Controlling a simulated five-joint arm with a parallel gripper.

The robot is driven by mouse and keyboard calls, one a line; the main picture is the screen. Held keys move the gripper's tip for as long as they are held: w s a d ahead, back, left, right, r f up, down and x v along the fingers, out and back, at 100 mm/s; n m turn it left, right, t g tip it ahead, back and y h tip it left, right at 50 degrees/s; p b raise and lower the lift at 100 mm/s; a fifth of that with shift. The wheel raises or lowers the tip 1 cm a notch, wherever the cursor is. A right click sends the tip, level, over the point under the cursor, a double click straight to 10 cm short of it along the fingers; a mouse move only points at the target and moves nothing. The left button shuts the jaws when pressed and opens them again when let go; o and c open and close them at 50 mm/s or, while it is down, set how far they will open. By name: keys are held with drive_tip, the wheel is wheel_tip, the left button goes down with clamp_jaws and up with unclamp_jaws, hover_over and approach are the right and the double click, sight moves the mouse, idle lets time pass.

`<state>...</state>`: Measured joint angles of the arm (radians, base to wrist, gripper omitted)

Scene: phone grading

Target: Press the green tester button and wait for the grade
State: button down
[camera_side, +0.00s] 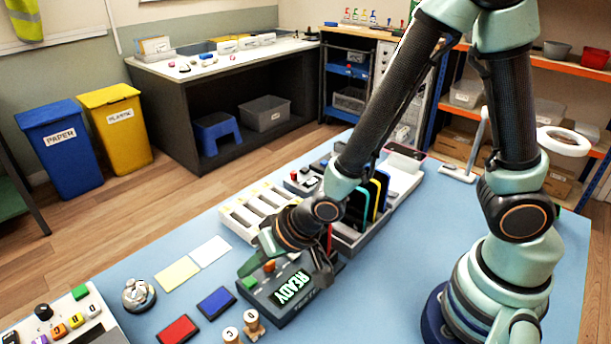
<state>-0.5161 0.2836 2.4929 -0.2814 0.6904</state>
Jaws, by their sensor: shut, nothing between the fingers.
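The tester (290,310) is a dark box on the blue table, with a lit screen (291,287) that reads READY in green letters. My wrist hides part of the tester's rear.
Red (178,330) and blue (216,303) pads, wooden stamps (253,322) and a bell (138,295) lie left and in front. A rack (372,215) with upright phones stands behind, beside a white slotted tray (250,212). Yellow and white cards (177,273) lie flat at left.

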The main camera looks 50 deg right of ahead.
sight(253, 283)
drive_tip(key=shift+f, duration=0.1)
idle(0.7)
drive_tip(key=shift+a+f, duration=0.1)
drive_tip(key=shift+f, duration=0.25)
drive_tip(key=shift+f, duration=0.45)
idle(0.8)
drive_tip(key=shift+r, duration=0.9)
drive_tip(key=shift+r, duration=0.1)
drive_tip(key=shift+r, duration=2.4)
